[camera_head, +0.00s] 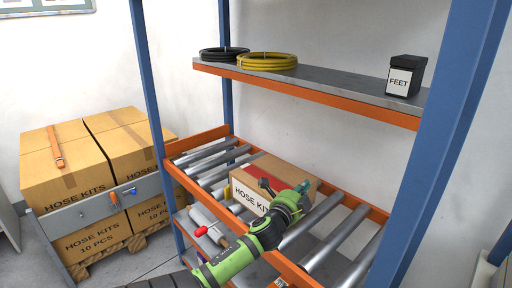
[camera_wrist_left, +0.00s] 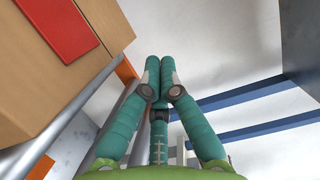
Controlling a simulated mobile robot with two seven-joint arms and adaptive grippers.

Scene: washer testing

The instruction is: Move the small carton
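The small carton (camera_head: 274,179) is a brown box marked HOSE KI…, with a red patch on its top. It sits on the roller shelf of the rack. In the left wrist view the carton (camera_wrist_left: 55,75) fills the upper left. My left gripper (camera_head: 268,187), green with dark teal fingers, is in front of the carton in the head view and hides part of its labelled side. In the wrist view the fingertips (camera_wrist_left: 162,75) meet with nothing between them, to the right of the carton. Contact with the carton cannot be told. My right gripper is not in view.
Blue posts frame the rack. The upper shelf (camera_head: 325,84) holds a black hose coil (camera_head: 222,54), a yellow hose coil (camera_head: 266,61) and a black FEET box (camera_head: 405,76). Bare rollers (camera_head: 345,240) lie right of the carton. Large HOSE KITS cartons (camera_head: 65,180) stand on a pallet at left.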

